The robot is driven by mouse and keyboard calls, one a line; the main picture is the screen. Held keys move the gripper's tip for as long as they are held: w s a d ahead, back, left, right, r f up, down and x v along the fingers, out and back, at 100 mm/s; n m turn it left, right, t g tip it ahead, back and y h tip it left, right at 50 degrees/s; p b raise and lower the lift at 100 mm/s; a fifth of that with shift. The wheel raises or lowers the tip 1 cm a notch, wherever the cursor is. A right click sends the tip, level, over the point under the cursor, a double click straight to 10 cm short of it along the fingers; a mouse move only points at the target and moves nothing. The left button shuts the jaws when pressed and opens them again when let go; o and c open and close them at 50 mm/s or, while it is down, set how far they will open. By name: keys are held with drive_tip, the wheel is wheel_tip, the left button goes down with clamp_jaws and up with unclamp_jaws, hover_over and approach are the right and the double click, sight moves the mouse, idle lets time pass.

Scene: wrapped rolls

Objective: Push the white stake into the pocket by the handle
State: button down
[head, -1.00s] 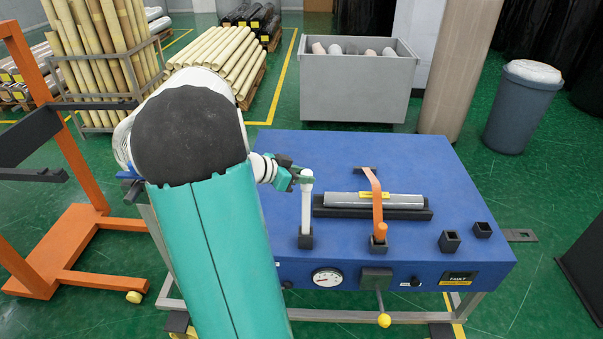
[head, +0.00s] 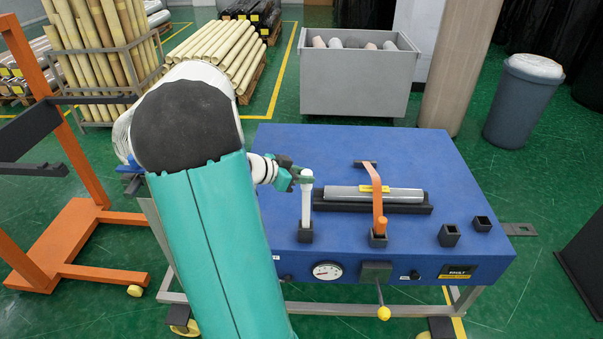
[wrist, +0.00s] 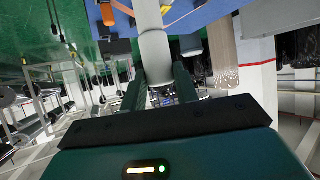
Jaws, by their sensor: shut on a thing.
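The white stake (head: 306,207) stands upright at the left of the blue table, its foot in a black square pocket (head: 305,237). How deep it sits is hidden by the pocket walls. My gripper (head: 303,179) is shut on the stake's handle at its top, reaching in from the left. In the wrist view the pale stake (wrist: 155,48) runs between my two dark fingers (wrist: 157,92), and the pocket cannot be made out clearly.
Two empty black pockets (head: 449,236) (head: 482,224) are at the table's right. The blue table top (head: 300,145) is clear at the back.

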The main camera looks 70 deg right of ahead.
drive_tip(key=shift+f, duration=1)
drive_tip(key=c, duration=1)
unclamp_jaws()
drive_tip(key=v, duration=1.3)
drive_tip(key=shift+w+a+r, duration=0.2)
drive_tip(key=shift+w+a, duration=0.05)
drive_tip(key=shift+w, duration=0.05)
drive_tip(key=shift+w, duration=0.1)
